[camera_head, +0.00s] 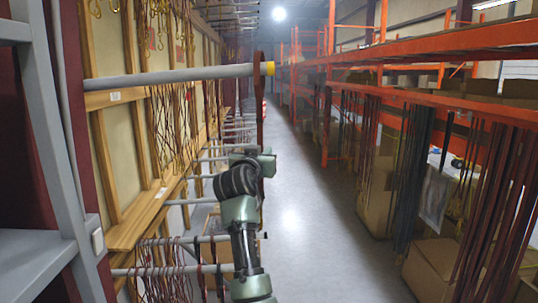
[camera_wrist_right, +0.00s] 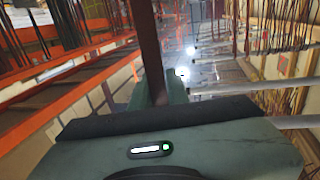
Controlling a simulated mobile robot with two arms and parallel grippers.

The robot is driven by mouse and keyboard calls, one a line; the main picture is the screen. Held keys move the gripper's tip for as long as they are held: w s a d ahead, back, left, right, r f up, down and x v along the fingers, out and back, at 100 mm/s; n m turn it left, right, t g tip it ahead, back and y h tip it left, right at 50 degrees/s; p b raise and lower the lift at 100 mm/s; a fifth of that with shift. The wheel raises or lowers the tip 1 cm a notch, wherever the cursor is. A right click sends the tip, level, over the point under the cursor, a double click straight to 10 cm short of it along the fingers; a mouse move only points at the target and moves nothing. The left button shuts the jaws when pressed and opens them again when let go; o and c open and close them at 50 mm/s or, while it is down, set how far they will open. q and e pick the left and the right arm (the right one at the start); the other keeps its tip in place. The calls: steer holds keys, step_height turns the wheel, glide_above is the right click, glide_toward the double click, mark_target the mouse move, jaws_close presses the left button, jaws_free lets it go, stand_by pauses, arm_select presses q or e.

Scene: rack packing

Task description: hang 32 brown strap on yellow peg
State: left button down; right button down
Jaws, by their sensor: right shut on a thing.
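A brown strap (camera_head: 261,112) runs upright from just above the end of the upper grey peg (camera_head: 170,77) down to my right gripper. The peg has a yellow tip (camera_head: 269,69), and the strap's top crosses it there. I cannot tell whether the strap's loop is around the peg or only in front of it. My right gripper (camera_head: 262,160) is below the peg tip, shut on the strap. In the right wrist view the strap (camera_wrist_right: 148,45) rises from between the fingers (camera_wrist_right: 160,95). My left gripper is not in view.
More grey pegs (camera_head: 215,159) stick out lower on the left rack, several with straps. A wooden ledge (camera_head: 140,222) lies along it. Orange shelving (camera_head: 440,50) with hanging straps (camera_head: 415,160) and boxes stands on the right. The aisle floor (camera_head: 300,190) between is clear.

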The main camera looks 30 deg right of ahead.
steer(key=shift+w+a+f+b, duration=0.45)
steer(key=shift+a+f+b, duration=0.15)
steer(key=shift+a+b, duration=0.1)
steer(key=shift+w+a+f+b, duration=0.4)
steer(key=shift+a+f+b, duration=0.2)
steer(key=shift+a, duration=0.1)
steer(key=c, duration=1.3)
jaws_free()
steer(key=shift+s+a+f, duration=0.1)
